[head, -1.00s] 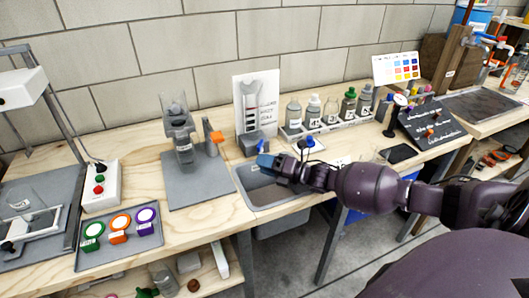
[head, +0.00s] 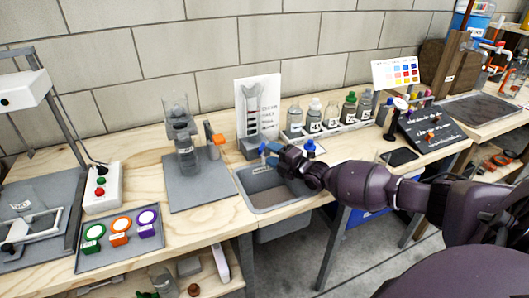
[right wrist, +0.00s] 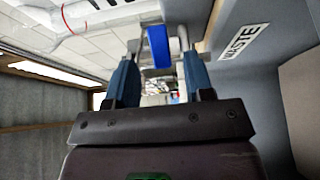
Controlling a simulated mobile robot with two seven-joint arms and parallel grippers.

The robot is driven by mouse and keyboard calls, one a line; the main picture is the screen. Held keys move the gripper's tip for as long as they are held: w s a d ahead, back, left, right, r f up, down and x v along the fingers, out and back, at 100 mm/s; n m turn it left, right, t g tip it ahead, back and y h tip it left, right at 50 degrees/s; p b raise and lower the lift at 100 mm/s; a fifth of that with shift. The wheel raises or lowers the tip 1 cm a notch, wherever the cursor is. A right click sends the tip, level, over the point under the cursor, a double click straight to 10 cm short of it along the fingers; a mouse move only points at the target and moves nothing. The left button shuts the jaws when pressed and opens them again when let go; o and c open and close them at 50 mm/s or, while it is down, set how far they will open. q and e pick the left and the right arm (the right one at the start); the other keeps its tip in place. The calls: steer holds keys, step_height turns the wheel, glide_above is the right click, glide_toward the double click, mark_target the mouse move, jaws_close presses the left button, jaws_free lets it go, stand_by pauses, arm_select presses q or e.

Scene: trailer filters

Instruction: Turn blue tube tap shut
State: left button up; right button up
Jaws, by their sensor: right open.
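The blue tap handle (right wrist: 159,46) shows in the right wrist view as a short bright blue bar, upright in the picture, beyond and between my fingertips. My right gripper (right wrist: 158,62) is open, with its two blue fingers on either side of the handle and visible gaps beside it. In the head view my right gripper (head: 272,154) is over the back of the grey basin, just in front of the tube stand (head: 250,146). A small blue part (head: 263,148) shows at its fingertips, probably the handle. My left gripper is out of view.
The grey waste basin (head: 243,183) lies under my right gripper, its label (right wrist: 244,42) close by in the wrist view. A blue-topped item (head: 310,147) stands behind my wrist. Several bottles (head: 315,122) stand in a rack behind. A clamp stand's grey mat (head: 205,195) is to the left.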

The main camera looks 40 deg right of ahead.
mark_target(263, 149)
steer(key=shift+b+x, duration=0.3)
steer(key=shift+x, duration=1.3)
jaws_close()
